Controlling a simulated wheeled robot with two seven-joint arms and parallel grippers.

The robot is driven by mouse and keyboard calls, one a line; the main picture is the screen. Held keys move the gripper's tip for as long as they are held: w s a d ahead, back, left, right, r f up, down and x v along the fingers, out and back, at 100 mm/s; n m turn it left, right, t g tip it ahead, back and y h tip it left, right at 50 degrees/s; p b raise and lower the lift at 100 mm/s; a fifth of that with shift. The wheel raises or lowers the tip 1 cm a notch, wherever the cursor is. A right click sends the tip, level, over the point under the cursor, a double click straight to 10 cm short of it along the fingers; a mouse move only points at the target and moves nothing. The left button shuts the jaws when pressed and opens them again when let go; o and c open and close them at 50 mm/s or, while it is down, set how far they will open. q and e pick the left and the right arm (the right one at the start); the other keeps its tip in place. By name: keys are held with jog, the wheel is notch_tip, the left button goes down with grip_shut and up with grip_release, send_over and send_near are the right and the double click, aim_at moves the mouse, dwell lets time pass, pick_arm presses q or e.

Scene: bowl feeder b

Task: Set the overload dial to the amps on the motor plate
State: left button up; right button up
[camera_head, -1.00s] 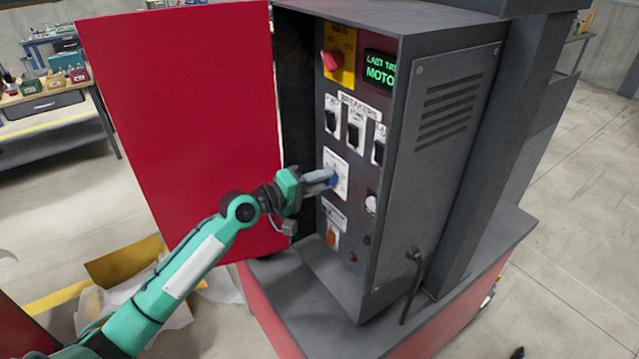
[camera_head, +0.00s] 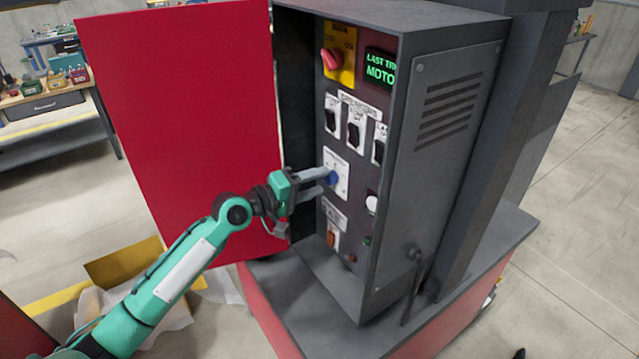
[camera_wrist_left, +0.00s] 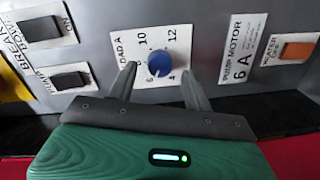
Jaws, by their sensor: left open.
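The blue overload dial (camera_head: 332,178) sits on a white scale plate (camera_head: 342,187) in the cabinet's panel. My right gripper is not in view.
The red cabinet door (camera_head: 180,120) stands open at the left. Breaker switches (camera_head: 353,132) sit above the dial, a red rotary switch (camera_head: 332,60) higher up. An orange rocker (camera_head: 332,238) is below. A green-lettered display (camera_head: 380,68) is at top right.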

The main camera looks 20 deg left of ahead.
pick_arm(q)
jog(key=b+v, duration=0.4)
jog(key=v, duration=0.8)
jog(key=shift+s, duration=0.15)
